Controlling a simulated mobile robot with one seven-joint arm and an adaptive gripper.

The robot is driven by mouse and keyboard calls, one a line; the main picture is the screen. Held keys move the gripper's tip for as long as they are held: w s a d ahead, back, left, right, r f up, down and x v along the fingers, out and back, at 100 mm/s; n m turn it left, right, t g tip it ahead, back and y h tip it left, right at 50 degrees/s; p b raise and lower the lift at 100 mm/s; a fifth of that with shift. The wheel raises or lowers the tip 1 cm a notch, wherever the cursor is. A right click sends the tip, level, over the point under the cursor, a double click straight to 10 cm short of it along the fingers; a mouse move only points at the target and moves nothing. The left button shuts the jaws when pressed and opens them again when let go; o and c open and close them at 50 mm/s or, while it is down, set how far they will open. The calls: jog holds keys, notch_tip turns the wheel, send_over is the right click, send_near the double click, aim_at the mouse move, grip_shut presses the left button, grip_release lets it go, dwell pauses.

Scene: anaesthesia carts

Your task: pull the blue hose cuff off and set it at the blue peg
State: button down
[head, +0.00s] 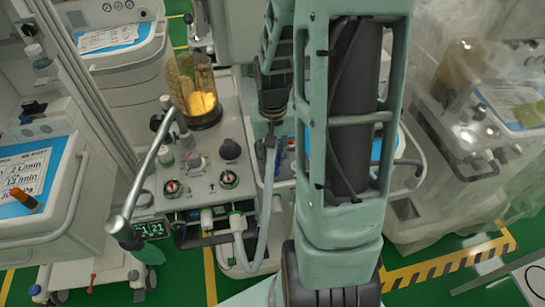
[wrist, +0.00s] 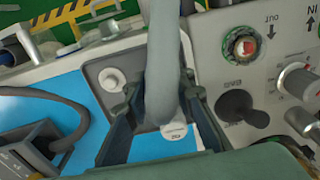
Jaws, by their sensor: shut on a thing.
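My gripper (head: 271,112) is shut on the end of a grey hose (head: 266,200), in the middle of the head view. In the wrist view the fingers (wrist: 165,98) stand either side of the hose (wrist: 165,50). The blue cuff itself is mostly hidden between the fingers, so its colour does not show clearly. A small white labelled piece (wrist: 173,131) shows just below the hose between the fingers.
The machine panel (head: 205,170) with gauges and knobs is left of the hose; a clear canister (head: 195,95) stands behind it. A metal rail (head: 150,170) juts out at left. Another cart (head: 485,120) stands at right. A white knob (wrist: 112,79) is near the fingers.

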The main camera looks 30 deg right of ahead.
aim_at(272, 155)
jog(key=shift+f+b, duration=0.65)
jog(key=shift+f, duration=0.25)
jog(key=c, duration=1.6)
grip_release()
jog(key=shift+r, duration=0.1)
notch_tip(272, 155, up, 12)
jog(key=shift+f, duration=0.1)
